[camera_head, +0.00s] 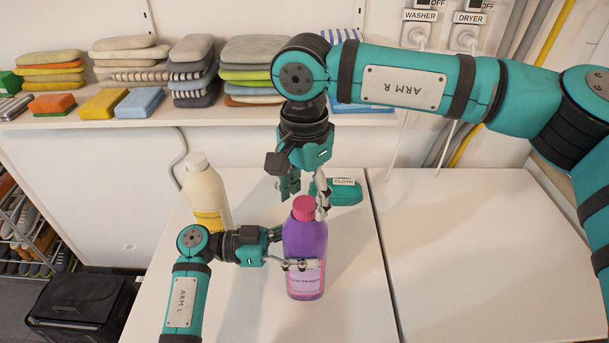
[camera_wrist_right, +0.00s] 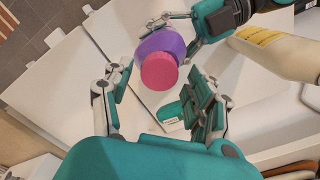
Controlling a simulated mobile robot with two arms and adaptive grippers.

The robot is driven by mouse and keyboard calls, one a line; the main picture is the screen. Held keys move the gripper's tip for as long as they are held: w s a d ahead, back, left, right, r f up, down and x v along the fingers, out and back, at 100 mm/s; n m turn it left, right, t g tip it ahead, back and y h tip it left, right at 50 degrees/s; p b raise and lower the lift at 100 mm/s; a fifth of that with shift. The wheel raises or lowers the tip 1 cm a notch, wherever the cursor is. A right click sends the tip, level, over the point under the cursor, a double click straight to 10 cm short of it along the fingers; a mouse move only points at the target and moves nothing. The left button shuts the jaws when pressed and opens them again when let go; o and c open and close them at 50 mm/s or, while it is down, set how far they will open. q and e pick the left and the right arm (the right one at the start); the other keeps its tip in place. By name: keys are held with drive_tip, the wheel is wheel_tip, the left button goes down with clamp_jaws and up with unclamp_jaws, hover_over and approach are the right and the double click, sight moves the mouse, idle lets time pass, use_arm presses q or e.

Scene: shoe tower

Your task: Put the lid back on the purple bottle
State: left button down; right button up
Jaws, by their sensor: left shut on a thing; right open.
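The purple bottle (camera_head: 304,243) stands upright on the white top, with a pink label. The pink lid (camera_head: 305,208) sits on its mouth; I cannot tell how tightly it is seated. My left gripper (camera_head: 296,249) is shut on the bottle's body from the left. My right gripper (camera_head: 306,200) points down over the lid and is open, its fingers on either side of the lid. In the right wrist view the lid (camera_wrist_right: 159,71) shows between the open fingers, apart from both, with the bottle (camera_wrist_right: 161,43) beneath it.
A white bottle (camera_head: 205,195) with a yellow label stands at the left. A teal cloth case (camera_head: 345,192) lies behind the purple bottle. The shelf (camera_head: 100,121) at the back carries folded cloths. The right-hand white top (camera_head: 480,250) is clear.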

drive_tip(key=shift+f, duration=0.7)
clamp_jaws()
drive_tip(key=m, duration=0.9)
drive_tip(key=shift+m, duration=0.3)
drive_tip(key=m, duration=0.5)
drive_tip(key=shift+w, duration=0.1)
drive_tip(key=m, duration=0.4)
drive_tip(key=shift+o, duration=0.7)
unclamp_jaws()
